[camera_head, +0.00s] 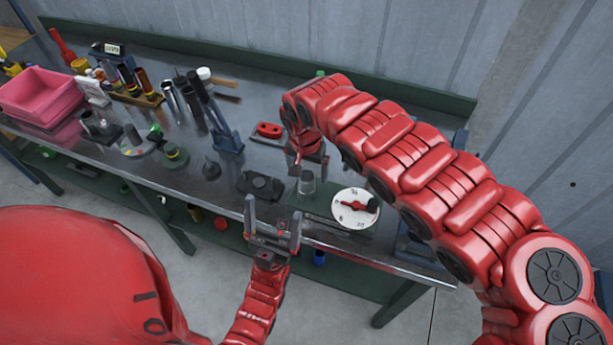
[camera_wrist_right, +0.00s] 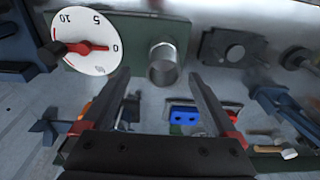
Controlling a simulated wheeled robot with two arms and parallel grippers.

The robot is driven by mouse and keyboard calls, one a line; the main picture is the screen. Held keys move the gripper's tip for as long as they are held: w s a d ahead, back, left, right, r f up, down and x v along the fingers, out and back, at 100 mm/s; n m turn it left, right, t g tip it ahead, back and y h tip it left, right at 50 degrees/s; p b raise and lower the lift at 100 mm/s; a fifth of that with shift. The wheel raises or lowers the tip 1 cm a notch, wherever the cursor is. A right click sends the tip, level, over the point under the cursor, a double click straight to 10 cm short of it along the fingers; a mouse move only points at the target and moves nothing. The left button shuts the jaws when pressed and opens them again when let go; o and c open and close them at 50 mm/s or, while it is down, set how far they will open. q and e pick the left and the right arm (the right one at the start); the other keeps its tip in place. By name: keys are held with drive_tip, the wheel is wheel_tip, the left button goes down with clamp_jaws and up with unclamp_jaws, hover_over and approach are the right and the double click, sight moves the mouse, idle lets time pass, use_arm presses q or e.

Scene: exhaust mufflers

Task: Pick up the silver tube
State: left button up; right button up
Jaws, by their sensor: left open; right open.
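The silver tube (camera_head: 306,184) stands upright on a dark green plate beside the white dial, near the front of the bench. It also shows in the right wrist view (camera_wrist_right: 162,66), beyond and between the fingertips. My right gripper (camera_head: 309,163) reaches down just behind and above the tube. In its wrist view, the right gripper (camera_wrist_right: 157,75) is open with nothing between its fingers. My left gripper (camera_head: 273,218) is open and empty at the bench's front edge, left of and nearer than the tube.
The white dial (camera_head: 355,208) with a red pointer stands close right of the tube. A black block (camera_head: 260,186) lies to its left. A red part (camera_head: 269,130) lies behind. A blue stand (camera_head: 229,141) and a pink bin (camera_head: 40,96) are farther left.

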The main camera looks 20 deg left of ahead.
drive_tip(key=shift+f, duration=0.75)
drive_tip(key=shift+f+p, duration=0.2)
drive_tip(key=shift+p, duration=0.1)
drive_tip(key=f, duration=0.1)
drive_tip(key=f+p, duration=0.1)
drive_tip(key=f, duration=0.2)
drive_tip(key=shift+w+a+p, duration=0.2)
drive_tip(key=shift+a+p, duration=0.1)
drive_tip(key=shift+p, duration=0.05)
drive_tip(key=shift+w+d+f, duration=0.1)
drive_tip(key=shift+f, duration=0.3)
clamp_jaws()
drive_tip(key=shift+w+r, duration=0.1)
drive_tip(key=shift+r, duration=0.05)
